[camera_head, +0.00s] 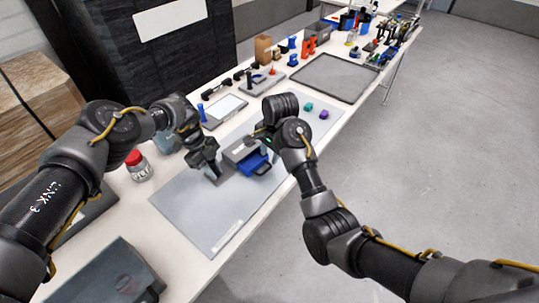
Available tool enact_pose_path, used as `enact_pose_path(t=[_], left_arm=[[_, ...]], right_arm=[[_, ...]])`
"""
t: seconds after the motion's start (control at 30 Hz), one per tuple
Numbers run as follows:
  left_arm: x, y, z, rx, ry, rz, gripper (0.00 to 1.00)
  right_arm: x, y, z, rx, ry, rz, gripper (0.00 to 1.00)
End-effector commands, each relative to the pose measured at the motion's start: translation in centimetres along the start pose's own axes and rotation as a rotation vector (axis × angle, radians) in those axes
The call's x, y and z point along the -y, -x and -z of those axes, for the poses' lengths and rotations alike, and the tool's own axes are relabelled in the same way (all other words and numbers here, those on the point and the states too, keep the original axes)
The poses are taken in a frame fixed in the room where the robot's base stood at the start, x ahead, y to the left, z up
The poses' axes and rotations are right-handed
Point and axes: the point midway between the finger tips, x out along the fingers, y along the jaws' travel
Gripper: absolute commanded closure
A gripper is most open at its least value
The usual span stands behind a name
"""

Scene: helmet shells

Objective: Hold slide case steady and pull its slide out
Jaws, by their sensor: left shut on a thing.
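The slide case (236,153) is a small grey box on the grey mat (195,213) in the middle of the table. Its blue slide (254,163) shows at the case's front right side and sticks partly out. My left gripper (214,175) is at the left side of the case and is shut on it; its fingertips are partly hidden. My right gripper (262,141) is above the right side of the case, close to the slide. Its own wrist hides most of its fingers, so I cannot tell whether it touches the slide.
A red-lidded jar (139,168) stands left of the mat. Small teal (308,106) and purple (324,114) pieces lie at the mat's far right. A white-topped tray (225,108) and a large grey tray (335,78) lie further back.

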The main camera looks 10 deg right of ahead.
Motion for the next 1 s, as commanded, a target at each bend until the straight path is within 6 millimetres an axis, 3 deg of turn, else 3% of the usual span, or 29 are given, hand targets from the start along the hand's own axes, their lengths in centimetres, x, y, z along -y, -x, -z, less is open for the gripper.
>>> enact_pose_path(t=[0.13,0.17,0.37,0.7,1.0], left_arm=[[0.0,0.0,0.0,0.0,0.0,0.001,1.0],[0.0,0.0,0.0,0.0,0.0,0.001,0.78],[0.0,0.0,0.0,0.0,0.0,0.001,0.54],[0.1,0.6,0.0,0.001,0.0,0.002,0.54],[0.1,6.1,0.0,0.002,0.0,0.003,0.54]], right_arm=[[0.0,0.0,0.0,0.0,0.0,0.0,0.69],[0.0,0.0,0.0,0.0,0.0,0.0,0.69],[0.0,0.0,0.0,0.0,0.0,0.0,0.69],[0.0,0.0,0.0,0.0,0.0,0.0,0.69],[0.0,0.0,0.0,0.0,0.0,0.0,0.69]])
